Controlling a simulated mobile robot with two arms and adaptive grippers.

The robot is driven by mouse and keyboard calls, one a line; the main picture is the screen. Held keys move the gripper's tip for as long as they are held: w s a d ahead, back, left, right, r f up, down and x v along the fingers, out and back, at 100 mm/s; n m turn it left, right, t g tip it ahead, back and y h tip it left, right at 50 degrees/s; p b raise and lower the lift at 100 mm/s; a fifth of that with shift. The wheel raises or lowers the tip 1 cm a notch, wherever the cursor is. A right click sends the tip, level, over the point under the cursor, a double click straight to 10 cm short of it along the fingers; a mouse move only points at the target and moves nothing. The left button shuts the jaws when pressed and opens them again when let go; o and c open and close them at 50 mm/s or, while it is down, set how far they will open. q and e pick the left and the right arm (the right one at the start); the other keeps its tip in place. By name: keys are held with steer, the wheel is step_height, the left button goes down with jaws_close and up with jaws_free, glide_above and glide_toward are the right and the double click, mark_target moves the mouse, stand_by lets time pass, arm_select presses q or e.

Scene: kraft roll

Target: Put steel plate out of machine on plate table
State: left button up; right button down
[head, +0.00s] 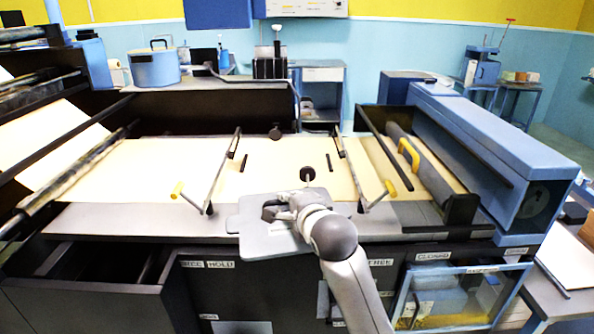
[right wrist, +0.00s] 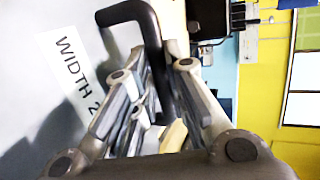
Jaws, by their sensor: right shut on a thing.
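The steel plate (head: 258,238) is a flat grey sheet with a dark handle. It shows in the head view over the front edge of the machine (head: 110,218); I cannot tell whether it touches the machine. My right gripper (head: 281,208) is shut on the plate's handle. The right wrist view shows the dark handle (right wrist: 148,30) between the fingers (right wrist: 160,95) and the grey plate (right wrist: 30,95) with a label reading "WIDTH 2", the rest hidden. My right arm hides part of the machine's front. My left gripper is not in view. I cannot tell which table is the plate table.
Tan paper (head: 205,165) runs across the machine bed, with two yellow-handled bars (head: 222,170) (head: 358,175) over it. A blue housing (head: 490,140) stands at right. A light-topped table (head: 570,262) stands at the right edge. An open drawer (head: 95,265) juts out at front left.

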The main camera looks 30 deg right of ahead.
steer(key=s+a+f+n+y, duration=0.2)
steer(key=s+a+f+y, duration=0.1)
steer(key=s+a+f, duration=0.8)
steer(key=s+a, duration=0.2)
steer(key=s, duration=0.1)
steer(key=shift+a+f+n+t, duration=0.3)
steer(key=shift+a, duration=0.05)
steer(key=shift+d+f, duration=0.1)
steer(key=shift+d, duration=0.05)
